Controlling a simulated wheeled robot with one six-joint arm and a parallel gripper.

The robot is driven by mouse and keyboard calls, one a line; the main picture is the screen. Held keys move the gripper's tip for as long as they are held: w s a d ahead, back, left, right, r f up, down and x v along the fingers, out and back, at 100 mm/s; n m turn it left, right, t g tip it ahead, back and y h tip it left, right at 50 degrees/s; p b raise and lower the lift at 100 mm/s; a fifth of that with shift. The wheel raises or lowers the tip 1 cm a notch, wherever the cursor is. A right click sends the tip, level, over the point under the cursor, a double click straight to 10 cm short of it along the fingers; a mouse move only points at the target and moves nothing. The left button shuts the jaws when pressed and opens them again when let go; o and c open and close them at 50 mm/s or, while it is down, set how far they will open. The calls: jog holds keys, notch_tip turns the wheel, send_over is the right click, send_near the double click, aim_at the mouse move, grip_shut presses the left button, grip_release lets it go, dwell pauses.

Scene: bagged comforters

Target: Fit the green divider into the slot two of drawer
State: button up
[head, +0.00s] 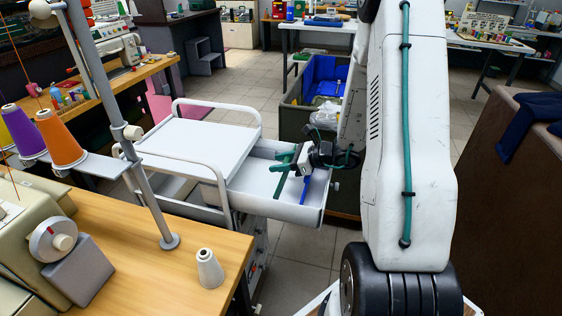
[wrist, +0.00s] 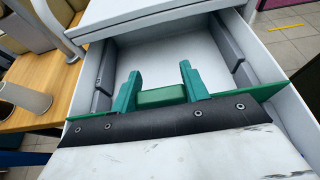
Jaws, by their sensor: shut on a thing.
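The green divider (wrist: 268,94) shows as a thin strip across the open drawer in the wrist view, with a green block (wrist: 162,96) in its middle. My gripper (wrist: 160,82) has teal fingers shut on that block. In the head view my gripper (head: 285,166) is over the open white drawer (head: 262,178). The drawer has grey slotted pieces on its left wall (wrist: 103,78) and right wall (wrist: 232,45). The divider's ends lie close to both side walls. My wrist covers its lower part, so I cannot tell whether it sits in a slot.
A narrow blue piece (head: 305,190) shows in the drawer beneath my gripper. The white cart top (head: 195,140) with rails stands behind the drawer. A wooden sewing table (head: 150,255) with a thread cone (head: 209,270) is at the left.

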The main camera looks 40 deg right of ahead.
jog(key=shift+f, duration=0.5)
jog(key=o, duration=1.7)
jog(key=s+d+r, duration=0.2)
jog(key=s+r, duration=0.1)
jog(key=r, duration=0.1)
jog(key=shift+s+d, duration=0.35)
jog(key=shift+d, duration=0.05)
jog(key=v, duration=0.7)
jog(key=shift+s+d, duration=0.3)
jog(key=shift+r, duration=0.1)
dwell(0.4)
